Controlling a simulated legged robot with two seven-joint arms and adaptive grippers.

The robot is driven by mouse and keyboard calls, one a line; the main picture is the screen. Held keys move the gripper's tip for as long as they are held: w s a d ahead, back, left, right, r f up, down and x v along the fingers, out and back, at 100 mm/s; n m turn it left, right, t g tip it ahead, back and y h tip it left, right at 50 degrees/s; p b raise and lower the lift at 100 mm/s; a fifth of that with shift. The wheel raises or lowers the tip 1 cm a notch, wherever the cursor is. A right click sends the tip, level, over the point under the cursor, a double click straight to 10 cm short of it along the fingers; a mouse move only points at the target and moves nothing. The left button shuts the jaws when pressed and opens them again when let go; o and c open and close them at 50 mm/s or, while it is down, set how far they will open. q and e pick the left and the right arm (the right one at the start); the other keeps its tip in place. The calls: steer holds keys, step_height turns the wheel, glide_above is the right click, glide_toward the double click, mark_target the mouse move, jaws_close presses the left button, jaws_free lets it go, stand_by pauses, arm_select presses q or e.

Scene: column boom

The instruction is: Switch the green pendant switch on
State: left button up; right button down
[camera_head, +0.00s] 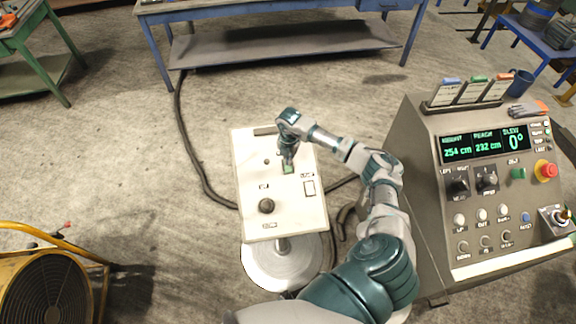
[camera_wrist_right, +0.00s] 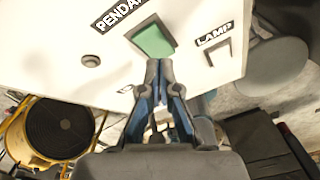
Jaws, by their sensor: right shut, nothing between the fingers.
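The green pendant switch (camera_head: 288,170) is on the white panel of a pendant box (camera_head: 250,180) on a stand. In the right wrist view it is a green rocker (camera_wrist_right: 154,40) beside the label reading "PENDA…", partly cut off. My right gripper (camera_head: 287,161) is over the switch from above, and its shut fingertips (camera_wrist_right: 159,64) point at the rocker's lower edge. I cannot tell whether they touch it. Nothing is between the fingers. Which way the rocker is tipped is not clear. My left gripper is not in view.
The panel also carries a black knob (camera_head: 266,206) and a lamp switch (camera_head: 309,187). A control console (camera_head: 420,200) with a lit display and a red button (camera_head: 546,170) stands at the right. A yellow-framed fan (camera_head: 45,290) is at lower left. A blue table (camera_head: 270,10) is behind.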

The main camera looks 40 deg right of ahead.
mark_target(289, 169)
steer(key=shift+d+f, duration=0.1)
steer(key=shift+d, duration=0.05)
steer(key=shift+a, duration=0.2)
stand_by(0.3)
steer(key=shift+d+f+b, duration=0.15)
steer(key=shift+f+b, duration=0.2)
steer(key=shift+f, duration=0.1)
steer(key=shift+f+b, duration=0.75)
steer(key=shift+f, duration=0.45)
stand_by(0.5)
steer(key=shift+s, duration=0.1)
step_height(289, 169, up, 3)
steer(key=shift+f+p, duration=0.2)
steer(key=shift+p, duration=0.9)
steer(key=shift+r+p, duration=1.65)
steer(key=shift+r, duration=0.65)
steer(key=shift+f, duration=0.1)
